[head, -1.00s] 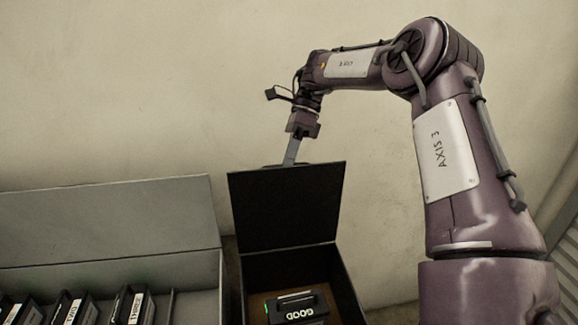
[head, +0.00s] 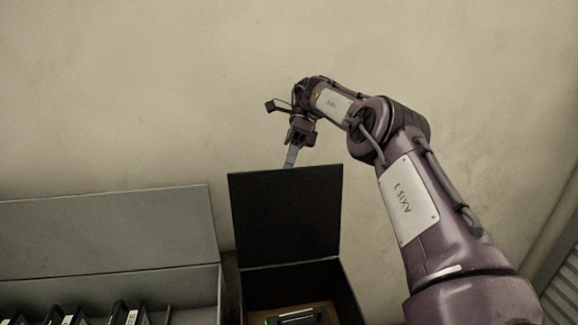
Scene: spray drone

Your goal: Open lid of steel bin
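A dark steel bin (head: 351,297) stands at the bottom centre of the head view. Its lid (head: 285,214) is raised and stands roughly upright at the back of the bin. A dark boxy item (head: 297,317) lies inside, cut by the bottom edge of the picture. My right gripper (head: 291,157) hangs from the purple arm behind the lid, with a grey finger pointing down to the lid's top edge. The lid hides the fingertips, so I cannot tell whether they touch it or are apart. My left gripper is not in view.
A wider grey bin (head: 196,289) with a raised lid (head: 110,231) stands at the left. Several dark units with white labels (head: 131,316) sit inside it. A plain wall rises behind both bins. A ribbed panel (head: 556,281) is at the lower right.

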